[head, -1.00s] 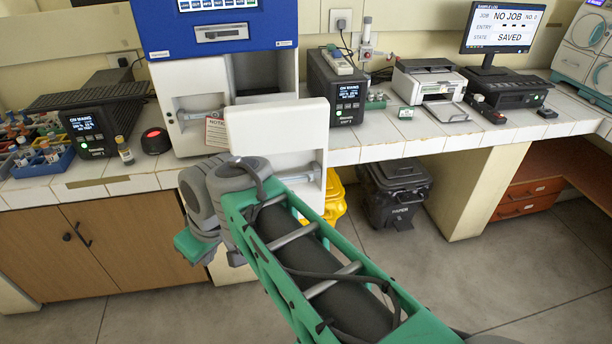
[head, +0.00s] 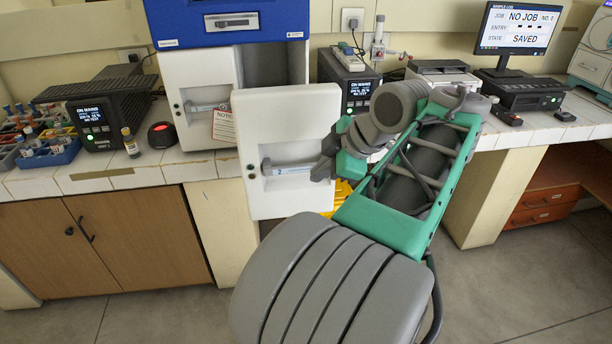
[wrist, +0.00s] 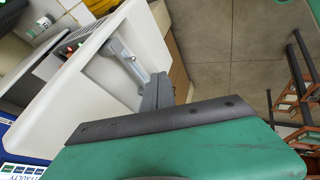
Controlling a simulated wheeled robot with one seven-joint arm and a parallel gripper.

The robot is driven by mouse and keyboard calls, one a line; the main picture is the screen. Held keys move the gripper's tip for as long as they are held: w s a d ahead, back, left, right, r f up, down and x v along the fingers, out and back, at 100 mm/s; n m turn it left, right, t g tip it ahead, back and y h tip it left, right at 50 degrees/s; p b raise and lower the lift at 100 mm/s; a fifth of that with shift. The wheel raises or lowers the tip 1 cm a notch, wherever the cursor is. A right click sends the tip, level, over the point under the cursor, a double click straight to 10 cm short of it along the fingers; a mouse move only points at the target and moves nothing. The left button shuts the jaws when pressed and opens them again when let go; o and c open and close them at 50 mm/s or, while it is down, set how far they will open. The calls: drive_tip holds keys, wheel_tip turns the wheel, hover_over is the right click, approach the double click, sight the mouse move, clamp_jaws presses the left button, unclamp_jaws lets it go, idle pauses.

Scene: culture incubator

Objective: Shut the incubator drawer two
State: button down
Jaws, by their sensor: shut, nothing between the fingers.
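The incubator (head: 230,28) has a blue upper part and white drawers below. One drawer stands pulled out toward me, its white front (head: 290,115) carrying a horizontal bar handle (head: 290,168); I cannot read a number on it. That front and handle (wrist: 126,60) also show in the wrist view. My gripper (head: 323,168) is shut and empty at the right end of the handle, at the drawer front's right edge. In the wrist view its fingers (wrist: 157,92) are together beside the handle; whether they touch it I cannot tell.
Another white front (head: 200,85) with a handle and a notice tag (head: 224,126) sits farther back on the left. A bottle (head: 130,142) and a black device (head: 95,115) stand on the left bench. A printer (head: 445,75) stands to the right. Floor in front is clear.

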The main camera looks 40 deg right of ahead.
sight(306, 168)
drive_tip(key=shift+w+d+f, duration=0.35)
drive_tip(key=shift+w+f, duration=0.25)
drive_tip(key=shift+w, duration=0.45)
drive_tip(key=shift+w+d+f, duration=0.3)
drive_tip(key=shift+w+f, duration=0.35)
drive_tip(key=shift+w, duration=0.35)
drive_tip(key=shift+w+d+f, duration=0.35)
drive_tip(key=shift+w+f, duration=0.25)
drive_tip(key=shift+w, duration=0.45)
drive_tip(key=shift+w, duration=0.15)
